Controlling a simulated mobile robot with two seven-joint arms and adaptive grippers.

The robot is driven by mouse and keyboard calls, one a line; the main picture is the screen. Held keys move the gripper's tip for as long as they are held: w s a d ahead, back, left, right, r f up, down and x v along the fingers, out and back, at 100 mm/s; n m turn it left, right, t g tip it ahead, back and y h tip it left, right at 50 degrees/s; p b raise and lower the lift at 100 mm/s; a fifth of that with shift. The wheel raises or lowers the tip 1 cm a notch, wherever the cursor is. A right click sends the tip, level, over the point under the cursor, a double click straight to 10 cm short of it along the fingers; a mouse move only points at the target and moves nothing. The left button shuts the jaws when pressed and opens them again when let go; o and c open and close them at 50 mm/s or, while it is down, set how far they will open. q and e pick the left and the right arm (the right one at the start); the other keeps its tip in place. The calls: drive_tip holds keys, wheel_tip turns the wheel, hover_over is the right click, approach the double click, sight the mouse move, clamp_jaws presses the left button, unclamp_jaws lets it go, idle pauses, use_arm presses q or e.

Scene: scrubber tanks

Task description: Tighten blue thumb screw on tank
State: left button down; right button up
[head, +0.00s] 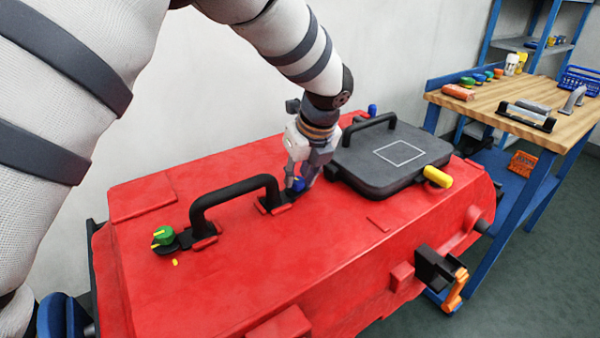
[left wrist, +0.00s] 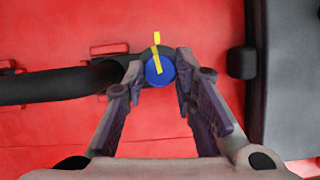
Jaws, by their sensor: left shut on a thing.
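The blue thumb screw (head: 298,184) sits on the red tank (head: 230,250), at the right foot of the black handle (head: 240,188). In the left wrist view the screw (left wrist: 160,71) shows a round blue head with a yellow stripe that points nearly straight up and runs past its rim. My left gripper (head: 301,180) reaches down onto the screw from above. In the left wrist view its fingers (left wrist: 160,78) stand on either side of the blue head, shut on it. My right gripper is not in view.
A green knob with yellow marks (head: 163,236) is at the handle's left end. A dark grey lid (head: 392,155) with a yellow latch (head: 437,176) lies right of my gripper. An orange lever (head: 455,290) juts from the tank's front. A wooden workbench (head: 500,105) stands at the right.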

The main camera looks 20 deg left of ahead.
use_arm(q)
drive_tip(key=shift+w+a+r+m+t, duration=0.1)
drive_tip(key=shift+r+m+t, duration=0.2)
drive_tip(key=shift+m, duration=0.5)
drive_tip(key=shift+h, duration=0.3)
drive_tip(key=c, duration=1.5)
unclamp_jaws()
drive_tip(key=shift+o, duration=1)
drive_tip(key=shift+f, duration=0.15)
drive_tip(key=v, duration=1.2)
